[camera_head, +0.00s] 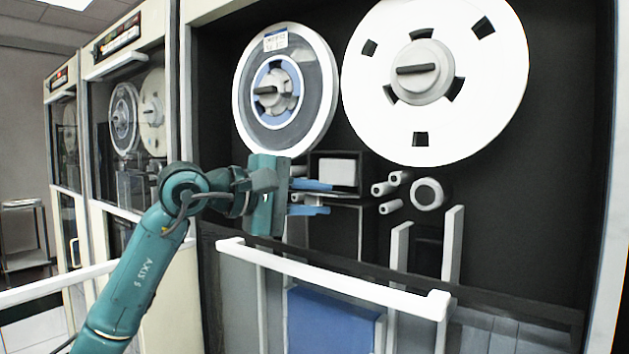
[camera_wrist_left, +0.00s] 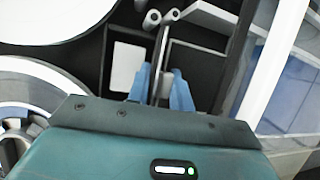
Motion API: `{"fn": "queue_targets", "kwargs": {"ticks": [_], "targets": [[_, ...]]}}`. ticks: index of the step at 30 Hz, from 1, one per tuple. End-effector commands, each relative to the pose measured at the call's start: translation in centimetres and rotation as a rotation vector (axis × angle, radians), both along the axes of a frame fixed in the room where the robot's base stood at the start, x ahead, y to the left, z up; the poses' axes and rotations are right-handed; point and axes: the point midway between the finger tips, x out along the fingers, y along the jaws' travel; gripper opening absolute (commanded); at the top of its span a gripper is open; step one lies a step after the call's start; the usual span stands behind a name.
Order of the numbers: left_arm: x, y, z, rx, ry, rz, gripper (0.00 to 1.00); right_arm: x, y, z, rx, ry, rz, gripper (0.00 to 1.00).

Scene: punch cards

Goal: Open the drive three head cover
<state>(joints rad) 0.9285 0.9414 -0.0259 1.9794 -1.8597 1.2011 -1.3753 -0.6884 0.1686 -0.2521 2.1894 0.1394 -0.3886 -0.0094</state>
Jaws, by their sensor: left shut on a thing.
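The head cover appears to be the dark, light-edged panel (camera_head: 335,228) below the reels on the nearest tape drive. Its thin grey edge (camera_wrist_left: 161,62) shows between the blue fingers in the left wrist view. My left gripper (camera_head: 325,197) comes in from the left. Its two blue fingers are shut on that edge, one on each side, also in the left wrist view (camera_wrist_left: 161,88). A white block (camera_head: 338,172) sits in a dark recess just above the fingers. How far the cover stands open is hard to tell. My right gripper is in neither view.
White rollers (camera_head: 384,188) are right of the fingers. A white door rail (camera_head: 330,280) crosses below and in front. More drives (camera_head: 125,130) stand at the left.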

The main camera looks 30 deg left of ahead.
Motion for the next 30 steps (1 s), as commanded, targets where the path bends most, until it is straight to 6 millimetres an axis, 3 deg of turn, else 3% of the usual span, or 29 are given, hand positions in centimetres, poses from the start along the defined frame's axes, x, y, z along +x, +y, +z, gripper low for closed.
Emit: {"fn": "queue_targets", "kwargs": {"ticks": [1,15,16,21,30], "targets": [[0.04,-0.08,0.22,0.009,0.042,-0.002,0.00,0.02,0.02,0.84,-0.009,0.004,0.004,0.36],[0.00,-0.21,-0.39,0.009,0.095,-0.005,0.00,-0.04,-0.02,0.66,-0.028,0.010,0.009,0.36],[0.00,-0.21,-0.39,0.009,0.095,-0.006,0.24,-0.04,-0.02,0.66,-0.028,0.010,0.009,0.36],[-0.01,-0.17,-0.20,0.008,0.089,-0.004,0.38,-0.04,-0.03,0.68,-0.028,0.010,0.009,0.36],[-0.07,-0.04,0.07,0.006,0.082,-0.002,0.39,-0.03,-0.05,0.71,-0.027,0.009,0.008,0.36]]}}
